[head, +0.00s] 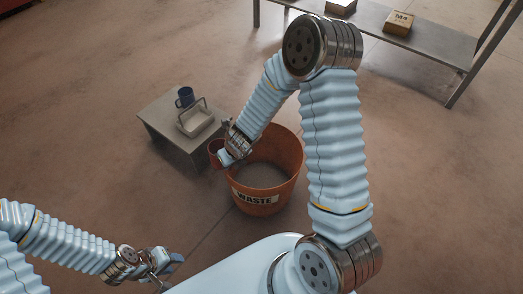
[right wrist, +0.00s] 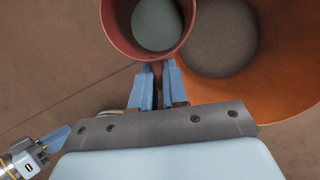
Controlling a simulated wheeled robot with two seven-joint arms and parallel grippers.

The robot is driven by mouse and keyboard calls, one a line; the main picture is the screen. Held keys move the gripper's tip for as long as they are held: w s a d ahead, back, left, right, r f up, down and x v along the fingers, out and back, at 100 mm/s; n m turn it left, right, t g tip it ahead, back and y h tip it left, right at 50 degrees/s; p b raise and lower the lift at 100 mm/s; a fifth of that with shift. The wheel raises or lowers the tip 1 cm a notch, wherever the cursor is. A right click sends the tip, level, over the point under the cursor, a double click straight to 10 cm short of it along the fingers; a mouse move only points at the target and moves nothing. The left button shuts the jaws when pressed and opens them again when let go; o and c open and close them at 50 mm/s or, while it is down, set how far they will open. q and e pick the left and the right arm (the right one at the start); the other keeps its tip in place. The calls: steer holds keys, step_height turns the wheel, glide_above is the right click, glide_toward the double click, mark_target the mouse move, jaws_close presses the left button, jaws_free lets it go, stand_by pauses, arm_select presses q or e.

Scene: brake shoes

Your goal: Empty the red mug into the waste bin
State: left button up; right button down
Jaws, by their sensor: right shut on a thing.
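The red mug (head: 215,147) is at the left rim of the waste bin in the head view, partly hidden by my right gripper. In the right wrist view I look into the red mug (right wrist: 112,32); a grey-green surface shows inside. My right gripper (head: 228,155) is shut on its handle, with the blue fingers (right wrist: 158,80) close together. The orange waste bin (head: 288,150) carries a WASTE label and stands on the floor; its inside looks grey. My left gripper (head: 168,268) is low at the left, away from the bin; its finger gap is unclear.
A low grey table (head: 158,129) left of the bin holds a blue mug (head: 185,97) and a pale handled tray (head: 196,123). A metal bench (head: 440,54) at the upper right holds boxes, one a cardboard box (head: 398,23) marked M4. The floor around the bin is otherwise clear.

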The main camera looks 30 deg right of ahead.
steer(key=shift+s+d+m+h, duration=0.3)
steer(key=shift+s+d+m, duration=0.3)
steer(key=shift+d, duration=0.1)
steer(key=d+f+m+y+b, duration=0.2)
steer(key=d+f+y+b, duration=0.3)
steer(key=b, duration=1)
steer(key=shift+d+f+t+y, duration=0.35)
steer(key=shift+d+t+y, duration=0.05)
steer(key=shift+d+y, duration=0.65)
steer(key=shift+s+d+y+b, duration=0.1)
steer(key=shift+s+y+b, duration=0.05)
steer(key=shift+y+b, duration=0.15)
